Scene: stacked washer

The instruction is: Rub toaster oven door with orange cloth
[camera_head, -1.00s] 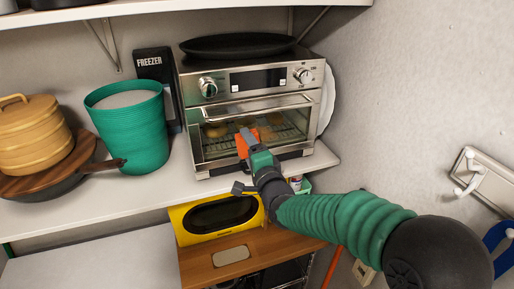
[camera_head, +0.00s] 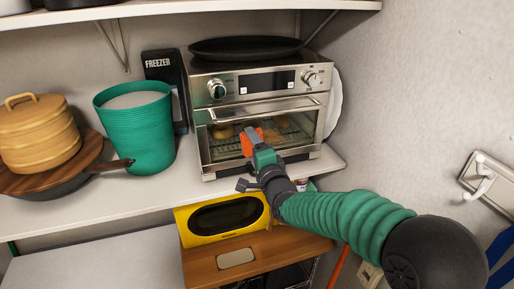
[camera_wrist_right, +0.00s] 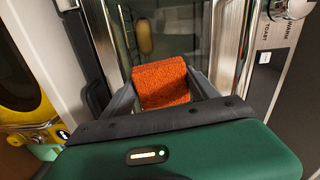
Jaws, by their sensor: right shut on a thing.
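The toaster oven (camera_head: 262,85) stands on the white shelf, its door (camera_head: 305,128) shut, with a glass pane and a metal bar handle. Food on a rack shows through the glass. My right gripper (camera_head: 254,142) is shut on the orange cloth (camera_head: 246,143) and holds it in front of the left-middle of the door glass, below the handle. In the right wrist view the orange cloth (camera_wrist_right: 160,84) is between the two fingers, at the glass; whether it touches cannot be told. My left gripper is not in view.
A green ribbed bin (camera_head: 137,130), a black FREEZER box (camera_head: 160,66) and a wooden lidded pot (camera_head: 38,132) stand left of the oven. A dark pan (camera_head: 246,47) lies on top. A yellow appliance (camera_head: 190,228) sits below the shelf (camera_head: 110,189). The wall is close on the right.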

